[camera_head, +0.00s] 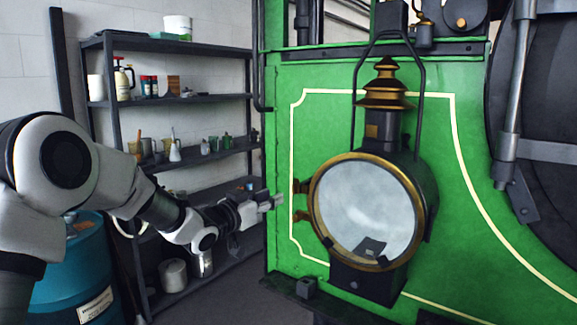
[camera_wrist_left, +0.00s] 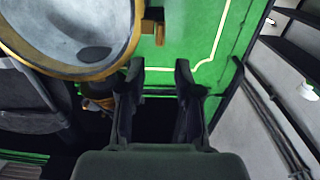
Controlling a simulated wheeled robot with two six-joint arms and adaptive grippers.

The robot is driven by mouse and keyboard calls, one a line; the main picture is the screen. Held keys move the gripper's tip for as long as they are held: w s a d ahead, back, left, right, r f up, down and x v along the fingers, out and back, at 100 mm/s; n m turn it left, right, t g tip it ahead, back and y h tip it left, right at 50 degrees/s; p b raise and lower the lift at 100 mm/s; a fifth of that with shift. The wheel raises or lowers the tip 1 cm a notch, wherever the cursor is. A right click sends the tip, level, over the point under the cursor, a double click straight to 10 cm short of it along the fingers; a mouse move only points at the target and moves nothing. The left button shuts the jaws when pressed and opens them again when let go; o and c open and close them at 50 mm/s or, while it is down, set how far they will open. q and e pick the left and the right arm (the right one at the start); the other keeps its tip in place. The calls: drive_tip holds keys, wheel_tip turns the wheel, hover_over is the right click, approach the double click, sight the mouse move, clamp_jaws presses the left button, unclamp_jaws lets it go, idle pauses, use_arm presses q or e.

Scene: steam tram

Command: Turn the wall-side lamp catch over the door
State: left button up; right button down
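The round lamp (camera_head: 366,212) has a brass rim and a glass door, and stands on the green panel. Two small brass fittings, an upper one (camera_head: 301,186) and a lower one (camera_head: 301,215), stick out from the rim's wall side. I cannot tell which is the catch. They also show beside the lamp rim in the left wrist view, one at the top edge (camera_wrist_left: 154,14) and one just below (camera_wrist_left: 159,37). My left gripper (camera_head: 272,202) is left of the fittings, apart from them. Its fingers (camera_wrist_left: 158,75) are open with nothing between them. My right gripper is out of view.
A dark shelf rack (camera_head: 180,99) with tins, bottles and jars stands against the wall behind my left arm. A blue drum (camera_head: 72,275) stands at lower left. A dark step (camera_head: 307,287) juts out below the lamp.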

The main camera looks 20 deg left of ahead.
sight(293, 187)
use_arm(q)
drive_tip(key=p+x, duration=0.4)
drive_tip(key=x, duration=0.4)
drive_tip(key=shift+w+d, duration=0.2)
drive_tip(key=shift+d, duration=0.05)
drive_tip(key=shift+s+a+f, duration=0.1)
drive_tip(key=shift+a, duration=0.2)
drive_tip(key=c, duration=0.4)
drive_tip(key=shift+d, duration=0.15)
clamp_jaws()
